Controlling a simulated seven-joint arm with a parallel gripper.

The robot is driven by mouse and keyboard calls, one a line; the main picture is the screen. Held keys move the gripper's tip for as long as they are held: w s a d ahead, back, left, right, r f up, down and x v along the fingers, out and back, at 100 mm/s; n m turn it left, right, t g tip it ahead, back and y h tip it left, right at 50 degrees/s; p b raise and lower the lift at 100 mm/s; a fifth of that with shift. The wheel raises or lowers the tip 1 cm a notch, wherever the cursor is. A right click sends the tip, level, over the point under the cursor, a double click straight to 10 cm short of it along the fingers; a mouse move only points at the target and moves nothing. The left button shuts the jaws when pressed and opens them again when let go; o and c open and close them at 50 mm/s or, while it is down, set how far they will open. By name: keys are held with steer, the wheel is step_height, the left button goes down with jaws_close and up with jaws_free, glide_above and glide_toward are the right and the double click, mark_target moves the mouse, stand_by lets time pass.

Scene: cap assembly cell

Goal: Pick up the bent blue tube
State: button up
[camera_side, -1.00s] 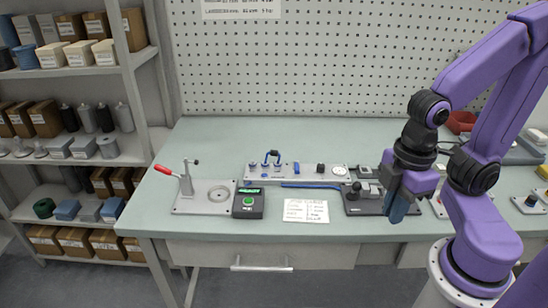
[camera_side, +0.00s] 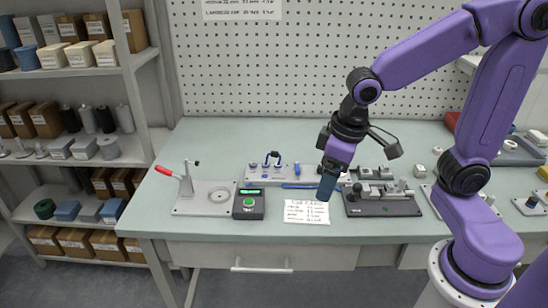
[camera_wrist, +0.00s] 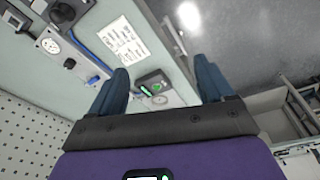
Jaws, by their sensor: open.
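A printed sheet (camera_side: 304,212), a black box with a green button (camera_side: 248,204) and a red-handled clamp (camera_side: 186,180) stand near. A dark fixture (camera_side: 380,200) is at the right.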

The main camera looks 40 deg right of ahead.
steer(key=w+d+r+m+t, duration=0.1)
steer(key=w+d+m+t, duration=0.15)
steer(key=w+m, duration=0.75)
steer(key=m+h, duration=0.2)
steer(key=m, duration=0.2)
glide_toward(275, 152)
steer(key=x, duration=0.4)
steer(key=shift+w+a+f, duration=0.1)
steer(key=shift+w+f, duration=0.2)
steer(key=shift+f, duration=0.05)
steer(key=shift+x, duration=2.65)
steer(key=shift+s, duration=0.1)
steer(key=c, duration=1.1)
